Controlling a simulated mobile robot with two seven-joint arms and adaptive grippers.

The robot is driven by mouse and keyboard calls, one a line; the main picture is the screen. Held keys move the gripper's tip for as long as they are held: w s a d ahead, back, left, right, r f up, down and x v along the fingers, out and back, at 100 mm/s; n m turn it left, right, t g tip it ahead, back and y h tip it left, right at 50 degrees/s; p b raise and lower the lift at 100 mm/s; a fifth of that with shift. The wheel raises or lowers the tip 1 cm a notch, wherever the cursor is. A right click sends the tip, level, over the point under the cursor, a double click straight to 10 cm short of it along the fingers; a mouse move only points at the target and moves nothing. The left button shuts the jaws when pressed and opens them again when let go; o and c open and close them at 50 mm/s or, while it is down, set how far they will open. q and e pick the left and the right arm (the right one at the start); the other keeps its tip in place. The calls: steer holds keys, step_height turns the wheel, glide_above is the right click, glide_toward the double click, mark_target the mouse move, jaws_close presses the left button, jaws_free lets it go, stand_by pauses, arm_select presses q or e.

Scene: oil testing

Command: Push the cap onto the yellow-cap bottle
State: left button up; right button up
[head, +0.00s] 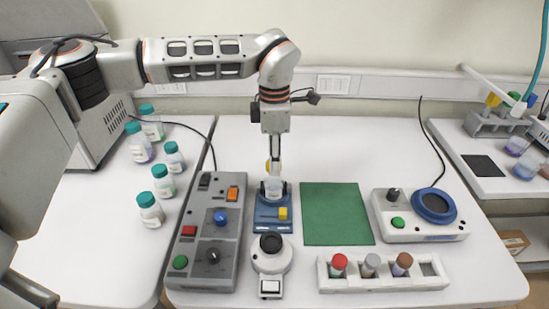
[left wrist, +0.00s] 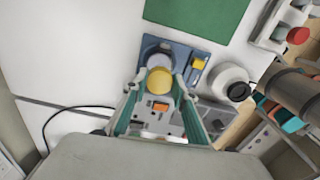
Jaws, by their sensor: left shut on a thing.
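My left gripper (head: 274,168) points straight down and is shut on the yellow cap (head: 268,165). In the left wrist view the cap (left wrist: 159,80) sits between the fingertips (left wrist: 158,82). The clear bottle (head: 274,187) stands upright in the blue fixture (head: 264,225), directly below the gripper. The fixture has a yellow button (head: 283,213) in front of the bottle. The fingers partly hide the cap and bottle top in the head view. I cannot tell whether the cap touches the bottle. My right gripper is in neither view.
A grey control box (head: 213,250) stands left of the fixture, and a white device with a black knob (head: 271,243) stands in front. A green mat (head: 336,213) lies right. A white rack (head: 385,284) holds capped bottles. Several teal-capped bottles (head: 150,210) stand at left.

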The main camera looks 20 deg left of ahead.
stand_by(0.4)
arm_select(q)
steer(key=o, duration=0.8)
steer(key=o, duration=0.5)
steer(key=shift+r, duration=3.5)
